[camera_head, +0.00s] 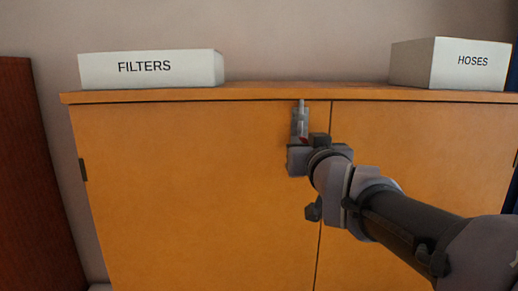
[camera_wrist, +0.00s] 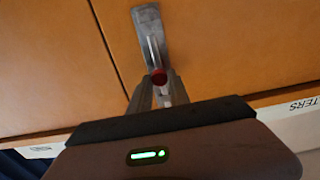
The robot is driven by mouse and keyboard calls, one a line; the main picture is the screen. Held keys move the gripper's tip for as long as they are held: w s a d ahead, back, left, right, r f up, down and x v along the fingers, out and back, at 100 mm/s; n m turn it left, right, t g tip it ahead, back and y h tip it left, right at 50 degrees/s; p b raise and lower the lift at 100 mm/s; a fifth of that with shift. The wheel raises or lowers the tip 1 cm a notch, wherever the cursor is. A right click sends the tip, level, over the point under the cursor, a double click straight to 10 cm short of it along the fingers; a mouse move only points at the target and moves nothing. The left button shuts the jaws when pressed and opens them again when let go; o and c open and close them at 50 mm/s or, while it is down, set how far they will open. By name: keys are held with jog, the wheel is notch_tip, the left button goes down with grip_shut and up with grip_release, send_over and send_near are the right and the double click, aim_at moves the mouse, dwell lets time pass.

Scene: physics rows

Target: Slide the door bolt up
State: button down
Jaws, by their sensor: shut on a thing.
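The door bolt (camera_head: 300,122) is a grey metal plate with a rod, mounted upright near the top of the cabinet's left door, just left of the door gap. Its narrow upper end overlaps the top board's front edge. The bolt also shows in the wrist view (camera_wrist: 148,24), where the picture is turned roughly upside down. A red knob (camera_wrist: 158,76) sits on it. My gripper (camera_wrist: 158,90) is shut on the red knob, with a finger on either side. In the head view my gripper (camera_head: 302,143) covers the bolt's lower part.
The orange cabinet has a left door (camera_head: 190,190) and a right door (camera_head: 430,160). On its top board stand a white FILTERS box (camera_head: 150,69) at left and a white HOSES box (camera_head: 453,64) at right. A dark red panel (camera_head: 30,180) stands at far left.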

jog(key=c, duration=1.2)
grip_release()
jog(key=shift+r, duration=0.2)
jog(key=shift+s, duration=0.1)
jog(key=s+b, duration=0.1)
jog(key=s, duration=1.6)
jog(key=s+a+f+m+g+b, duration=0.1)
jog(key=s+f+g+b, duration=0.3)
jog(key=f+b, duration=0.5)
jog(key=s+a+f+m+g+y+b, duration=0.1)
jog(key=s+f+g+b, duration=0.3)
jog(key=f, duration=2.4)
jog(key=s+a+f+m+g+y+b, duration=0.1)
jog(key=s+f+g+b, duration=0.3)
jog(key=f+b, duration=1)
notch_tip(320, 180, down, 5)
jog(key=s+m, duration=0.1)
jog(key=s, duration=0.1)
jog(key=shift+s+a+r, duration=0.15)
jog(key=shift+s+a, duration=0.2)
jog(key=shift+a, duration=0.05)
